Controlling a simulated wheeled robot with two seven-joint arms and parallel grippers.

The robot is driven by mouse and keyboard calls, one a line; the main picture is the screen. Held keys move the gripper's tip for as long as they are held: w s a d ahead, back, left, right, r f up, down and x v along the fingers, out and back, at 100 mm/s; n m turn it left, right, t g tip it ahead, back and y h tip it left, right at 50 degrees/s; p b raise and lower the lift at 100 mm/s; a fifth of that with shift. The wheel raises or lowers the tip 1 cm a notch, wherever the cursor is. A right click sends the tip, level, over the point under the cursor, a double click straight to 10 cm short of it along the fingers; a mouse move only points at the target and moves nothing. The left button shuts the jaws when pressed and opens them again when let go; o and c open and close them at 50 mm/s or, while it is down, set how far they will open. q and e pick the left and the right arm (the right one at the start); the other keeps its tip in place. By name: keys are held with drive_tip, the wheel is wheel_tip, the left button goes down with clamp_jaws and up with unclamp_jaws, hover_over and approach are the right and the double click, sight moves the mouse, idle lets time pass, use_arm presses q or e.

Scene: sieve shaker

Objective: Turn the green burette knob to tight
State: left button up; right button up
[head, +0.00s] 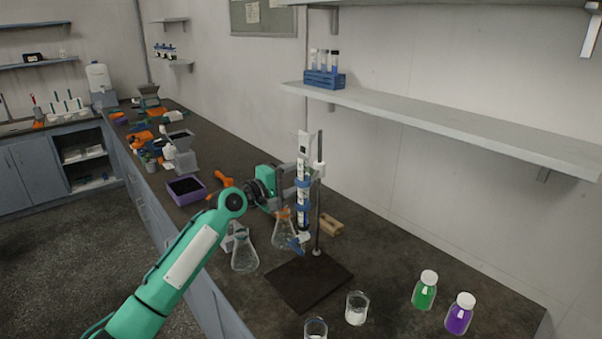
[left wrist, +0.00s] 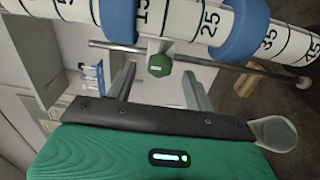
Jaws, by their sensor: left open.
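The green knob (left wrist: 160,65) shows in the left wrist view, beside the white graduated burette (left wrist: 178,18) with its blue clamp rings. In the head view the burette (head: 304,148) stands upright on a dark stand plate (head: 308,284). I cannot make out the green knob in the head view, where my gripper covers that area. My left gripper (head: 288,184) is at the burette's left side. In the left wrist view its open fingers (left wrist: 160,78) lie on either side of the knob, with gaps visible; they do not grip it. My right gripper is in neither view.
Flasks (head: 244,252) stand left of the stand. Beakers (head: 356,308) and capped green (head: 425,290) and purple (head: 460,314) bottles stand at the front right. A wall shelf (head: 440,125) with a blue tube rack (head: 324,79) hangs behind. Bare counter lies right of the stand.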

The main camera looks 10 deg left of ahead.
use_arm(q)
drive_tip(key=shift+x, duration=0.95)
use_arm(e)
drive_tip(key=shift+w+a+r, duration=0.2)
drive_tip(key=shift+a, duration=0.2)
